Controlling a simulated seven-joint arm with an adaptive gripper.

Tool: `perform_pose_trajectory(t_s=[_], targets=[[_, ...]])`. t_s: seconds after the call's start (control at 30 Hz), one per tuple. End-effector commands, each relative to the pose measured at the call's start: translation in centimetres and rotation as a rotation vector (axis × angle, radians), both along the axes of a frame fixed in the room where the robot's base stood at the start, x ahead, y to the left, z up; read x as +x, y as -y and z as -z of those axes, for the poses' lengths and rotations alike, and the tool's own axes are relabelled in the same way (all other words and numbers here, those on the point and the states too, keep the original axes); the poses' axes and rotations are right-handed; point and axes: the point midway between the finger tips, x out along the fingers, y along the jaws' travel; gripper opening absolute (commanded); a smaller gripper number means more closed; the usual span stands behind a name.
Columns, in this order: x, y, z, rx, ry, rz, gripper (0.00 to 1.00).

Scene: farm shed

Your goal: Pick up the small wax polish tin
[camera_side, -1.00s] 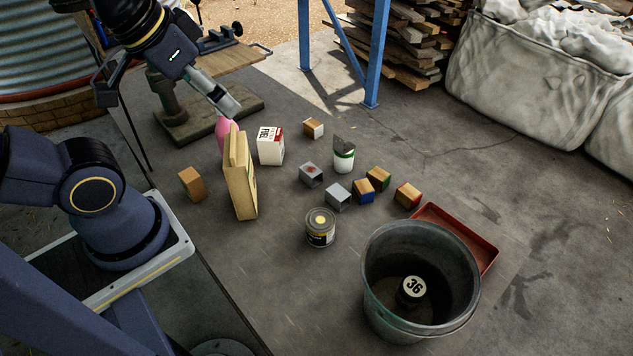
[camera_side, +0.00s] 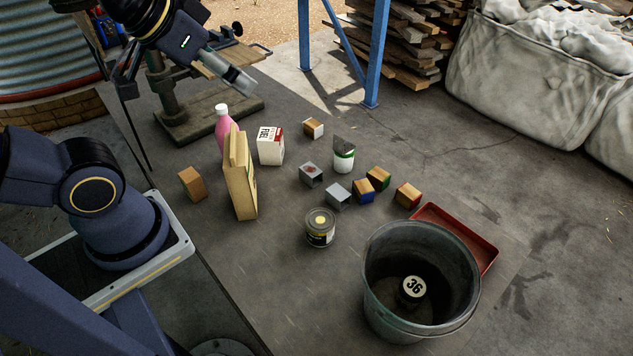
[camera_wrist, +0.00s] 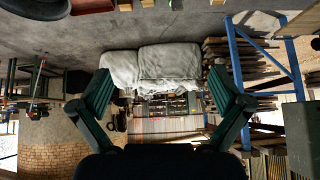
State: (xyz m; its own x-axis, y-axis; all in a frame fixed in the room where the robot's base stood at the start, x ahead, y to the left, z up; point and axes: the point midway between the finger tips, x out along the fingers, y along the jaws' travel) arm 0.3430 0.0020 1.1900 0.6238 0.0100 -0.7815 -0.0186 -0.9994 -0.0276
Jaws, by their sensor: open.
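A short dark round tin with a yellow spot on its lid (camera_side: 320,228) stands upright on the grey work surface, left of the bucket. It looks like the wax polish tin, but its label is too small to read. My gripper (camera_wrist: 163,92) is open and empty in the wrist view, its two green-padded fingers wide apart. In the side view my arm's end is high at the upper left, well away from the tin. The tin does not show clearly in the wrist view.
A grey bucket (camera_side: 375,300) holds a dark item marked 36 (camera_side: 413,287). A red tray (camera_side: 485,250) lies behind it. Several small blocks, a green-and-white can (camera_side: 343,160), a fuel box (camera_side: 270,146), a tan box (camera_side: 243,190) and a pink bottle (camera_side: 222,125) stand around.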

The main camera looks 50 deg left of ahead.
Motion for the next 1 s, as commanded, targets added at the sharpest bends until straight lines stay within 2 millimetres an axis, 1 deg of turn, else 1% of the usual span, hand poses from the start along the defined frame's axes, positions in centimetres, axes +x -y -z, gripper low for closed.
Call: perform_pose_trajectory(t_s=[0.03, 0.07, 0.1, 0.17, 0.2, 0.27, 0.3, 0.37, 0.4, 0.47, 0.5, 0.57, 0.6, 0.67, 0.7, 0.77, 0.8, 0.87, 0.9, 1.0], targets=[[1.4, -0.1, -0.9, 0.013, 0.073, 0.009, 1.0], [2.4, -0.1, -1.3, 0.024, 0.112, 0.016, 1.0], [3.9, -0.2, -1.6, 0.037, 0.158, 0.026, 1.0], [6.2, -0.2, -1.7, 0.058, 0.215, 0.046, 1.0], [7.7, -0.1, -1.5, 0.071, 0.245, 0.06, 1.0], [10.0, 0.1, -0.7, 0.091, 0.284, 0.087, 1.0], [11.5, 0.3, 0.0, 0.099, 0.303, 0.105, 1.0], [13.4, 0.7, 1.5, 0.112, 0.326, 0.134, 1.0], [14.6, 1.0, 2.8, 0.116, 0.334, 0.155, 1.0], [16.2, 1.6, 5.0, 0.121, 0.342, 0.188, 1.0], [17.1, 2.0, 6.8, 0.121, 0.343, 0.21, 1.0], [18.0, 2.6, 9.7, 0.116, 0.335, 0.241, 1.0], [18.3, 3.1, 11.7, 0.109, 0.326, 0.261, 1.0], [18.5, 3.7, 15.0, 0.097, 0.304, 0.288, 1.0], [18.3, 4.1, 17.3, 0.086, 0.284, 0.306, 1.0], [17.6, 4.7, 20.8, 0.069, 0.244, 0.327, 1.0], [16.9, 5.0, 23.1, 0.056, 0.213, 0.339, 1.0], [15.5, 5.4, 26.5, 0.037, 0.156, 0.353, 1.0], [14.4, 5.6, 28.5, 0.027, 0.115, 0.36, 1.0], [11.5, 5.7, 32.8, 0.008, 0.001, 0.369, 1.0]])
